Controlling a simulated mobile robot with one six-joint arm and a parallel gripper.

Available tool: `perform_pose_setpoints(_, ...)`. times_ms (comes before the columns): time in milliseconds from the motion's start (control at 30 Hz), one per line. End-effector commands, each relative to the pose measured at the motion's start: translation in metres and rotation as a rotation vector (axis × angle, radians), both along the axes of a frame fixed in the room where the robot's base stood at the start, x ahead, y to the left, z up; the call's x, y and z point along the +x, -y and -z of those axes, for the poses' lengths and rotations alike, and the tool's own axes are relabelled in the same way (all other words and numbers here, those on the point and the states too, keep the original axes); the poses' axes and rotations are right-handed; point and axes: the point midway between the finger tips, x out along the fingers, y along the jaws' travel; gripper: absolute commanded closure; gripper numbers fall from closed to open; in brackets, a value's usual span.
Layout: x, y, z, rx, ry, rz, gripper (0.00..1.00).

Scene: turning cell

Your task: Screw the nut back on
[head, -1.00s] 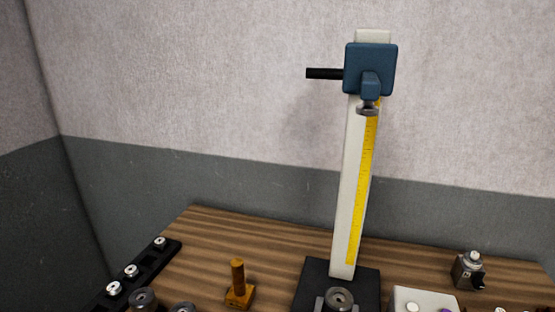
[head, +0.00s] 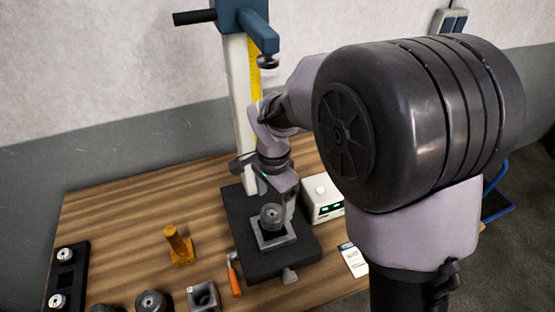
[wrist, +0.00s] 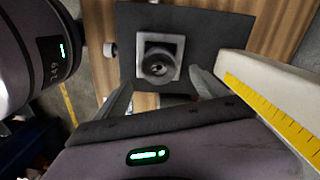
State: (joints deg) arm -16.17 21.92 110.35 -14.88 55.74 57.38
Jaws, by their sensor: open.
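A round dark metal piece with a bright centre (head: 272,214) sits in a square grey holder (head: 274,243) on the black base of the press-like stand. It also shows in the wrist view (wrist: 156,65), inside the pale square holder (wrist: 174,43). I cannot tell whether this piece is the nut or carries a thread. My gripper (wrist: 158,88) is open and empty, its two fingers spread to either side of the piece and short of it in the wrist view. In the head view my gripper is at the column side of the piece, its fingertips partly hidden.
The tall column with yellow scale (head: 254,80) rises close behind my gripper; its blue head (head: 240,18) overhangs. Around the base are an orange-handled tool (head: 235,280), a brass-coloured post (head: 176,246), a white box with green display (head: 322,200), and round dark parts (head: 152,301) at the front edge.

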Motion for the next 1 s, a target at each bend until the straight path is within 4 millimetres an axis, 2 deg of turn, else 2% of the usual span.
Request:
perform_pose_setpoints(33, -0.001, 0.001, 0.015, -0.001, -0.003, 0.000, 0.18)
perform_pose_setpoints(100, -0.001, 0.001, 0.030, -0.001, -0.004, 0.000, 0.18)
perform_pose_setpoints(233, -0.001, 0.001, 0.050, 0.000, -0.002, -0.001, 0.18)
perform_pose_setpoints(367, -0.001, 0.001, 0.058, 0.000, 0.000, -0.001, 0.18)
perform_pose_setpoints(600, -0.001, 0.001, 0.058, 0.001, 0.001, -0.001, 0.20)
perform_pose_setpoints(900, -0.001, 0.001, 0.058, 0.001, 0.000, -0.001, 0.79)
perform_pose_setpoints(967, -0.001, 0.001, 0.058, 0.001, 0.000, -0.001, 0.91)
perform_pose_setpoints(1000, -0.001, 0.001, 0.058, 0.001, 0.000, 0.002, 0.91)
